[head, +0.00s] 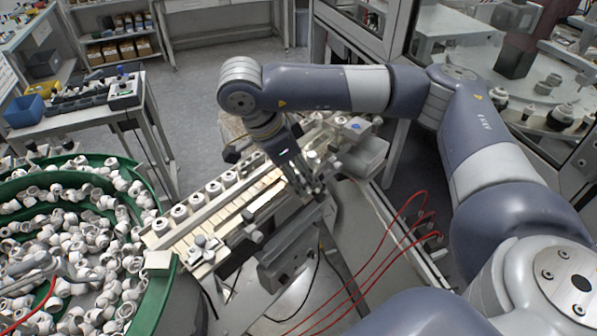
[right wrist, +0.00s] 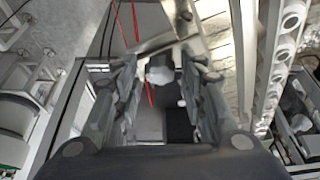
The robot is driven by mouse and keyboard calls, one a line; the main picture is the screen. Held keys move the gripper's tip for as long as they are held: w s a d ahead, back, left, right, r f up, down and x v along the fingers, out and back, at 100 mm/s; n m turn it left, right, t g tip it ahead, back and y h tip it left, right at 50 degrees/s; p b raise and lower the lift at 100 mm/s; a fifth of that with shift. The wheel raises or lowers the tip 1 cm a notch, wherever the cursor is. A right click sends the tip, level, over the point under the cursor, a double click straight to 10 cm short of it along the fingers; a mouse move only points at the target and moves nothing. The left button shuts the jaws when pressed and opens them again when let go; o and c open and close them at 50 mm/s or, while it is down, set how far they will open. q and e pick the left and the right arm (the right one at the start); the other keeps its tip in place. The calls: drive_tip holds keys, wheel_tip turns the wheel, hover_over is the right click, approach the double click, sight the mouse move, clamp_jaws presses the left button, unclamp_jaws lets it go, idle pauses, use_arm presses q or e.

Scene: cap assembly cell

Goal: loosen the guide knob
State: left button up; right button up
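My right gripper (head: 312,190) points down at the near side of the cap track (head: 215,215) in the head view. In the right wrist view its two fingers (right wrist: 158,95) stand apart, with a clear gap between them. A pale, rounded knob (right wrist: 160,75) shows in that gap, beyond or between the fingertips; I see no finger touching it. I cannot tell for sure that it is the guide knob. Another small grey knob (head: 257,237) sticks out from the track's near side in the head view. My left gripper is not in view.
A green-rimmed bowl (head: 158,290) full of white caps stands at the left. Several caps (head: 228,178) sit in a row along the track. Red hoses (head: 385,255) curve to the right of the track. A side table (head: 75,122) with bins stands behind.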

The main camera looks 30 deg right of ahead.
idle(0.3)
drive_tip(key=v, duration=1.2)
idle(0.4)
